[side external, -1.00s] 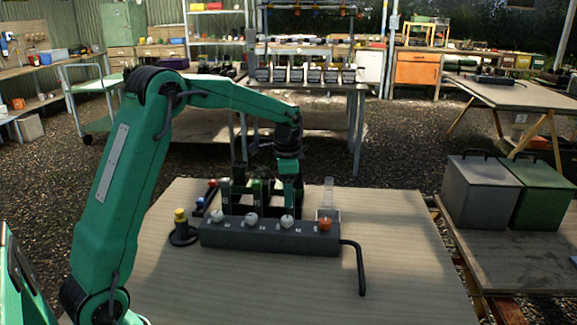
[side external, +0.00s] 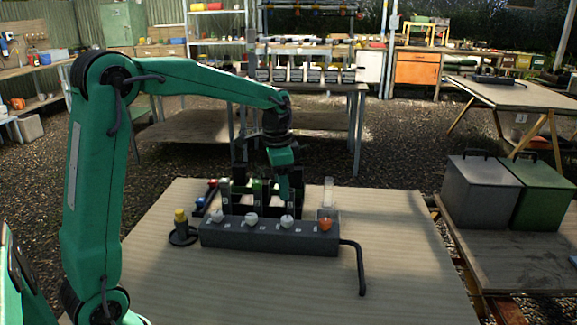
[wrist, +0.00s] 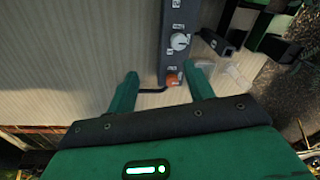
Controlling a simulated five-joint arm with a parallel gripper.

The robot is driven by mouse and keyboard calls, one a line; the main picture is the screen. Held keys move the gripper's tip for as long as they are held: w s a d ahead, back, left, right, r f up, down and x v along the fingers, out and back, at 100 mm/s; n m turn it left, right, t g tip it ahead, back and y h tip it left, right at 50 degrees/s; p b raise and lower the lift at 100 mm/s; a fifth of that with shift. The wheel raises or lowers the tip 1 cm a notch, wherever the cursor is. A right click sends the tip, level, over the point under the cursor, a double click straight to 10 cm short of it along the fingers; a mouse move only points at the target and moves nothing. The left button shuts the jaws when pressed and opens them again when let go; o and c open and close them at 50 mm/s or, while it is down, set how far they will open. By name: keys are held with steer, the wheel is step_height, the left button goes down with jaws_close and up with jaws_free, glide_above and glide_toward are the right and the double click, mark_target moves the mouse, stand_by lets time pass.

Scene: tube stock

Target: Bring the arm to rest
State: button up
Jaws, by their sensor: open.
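My green arm reaches over the pale wooden table (side external: 400,260), and my gripper (side external: 285,190) hangs above the table behind the dark grey block with knobs (side external: 268,238). In the wrist view my gripper (wrist: 162,88) has its two green fingers spread apart with nothing between them. The block also shows in the wrist view (wrist: 174,20), past the fingertips, with an orange knob (wrist: 173,79) at its near end. The block carries several white knobs and the orange one. My gripper's fingertips are partly hard to make out in the side view.
Behind the block stands a dark rack (side external: 228,200) and a clear holder (side external: 328,200). A yellow-topped black stand (side external: 181,228) is at the left. A black bent rod (side external: 360,265) extends right of the block. Grey (side external: 478,195) and green (side external: 541,200) bins stand at the right.

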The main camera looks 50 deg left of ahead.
steer(key=s+d+r+n+t, duration=0.1)
steer(key=s+d, duration=0.3)
steer(key=s, duration=0.7)
steer(key=s+d+r+n+t, duration=0.2)
steer(key=s+d+n+t, duration=0.1)
steer(key=s, duration=0.7)
steer(key=shift+s+d+r+n, duration=0.15)
steer(key=shift+s+d+n, duration=0.25)
steer(key=shift+d+n, duration=0.4)
steer(key=shift+w, duration=0.1)
